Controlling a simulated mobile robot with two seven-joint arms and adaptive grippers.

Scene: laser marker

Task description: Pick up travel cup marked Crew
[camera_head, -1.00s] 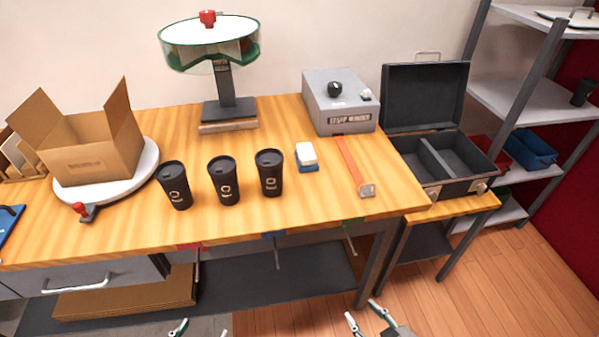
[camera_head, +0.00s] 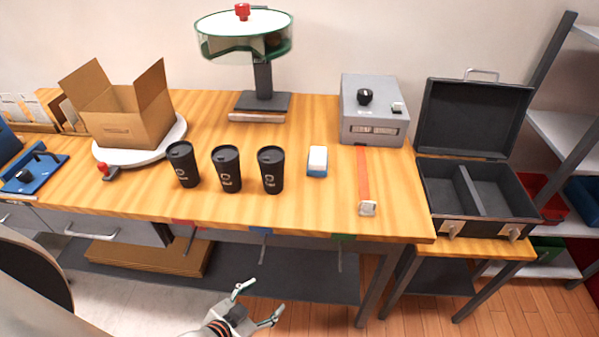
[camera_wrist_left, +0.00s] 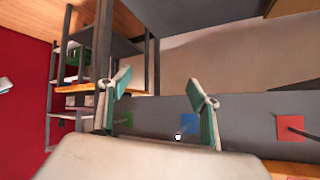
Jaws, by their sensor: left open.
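Three black lidded travel cups stand upright in a row near the front of the wooden table: a left cup (camera_head: 183,166), a middle cup (camera_head: 227,170) and a right cup (camera_head: 271,171). Each has a small pale mark, too small for me to read, so I cannot tell which is marked Crew. My left gripper (camera_head: 260,301) is open and empty, low in front of the table and below its top, apart from the cups. Its open fingers also show in the left wrist view (camera_wrist_left: 160,88), with no cup between them. My right gripper is out of view.
An open cardboard box (camera_head: 125,127) stands on a white turntable (camera_head: 177,137) at left. A white-and-blue block (camera_head: 317,161) and an orange strap (camera_head: 363,174) lie right of the cups. A grey machine (camera_head: 373,110) and open black case (camera_head: 475,135) are farther right. The table's front edge lies above my gripper.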

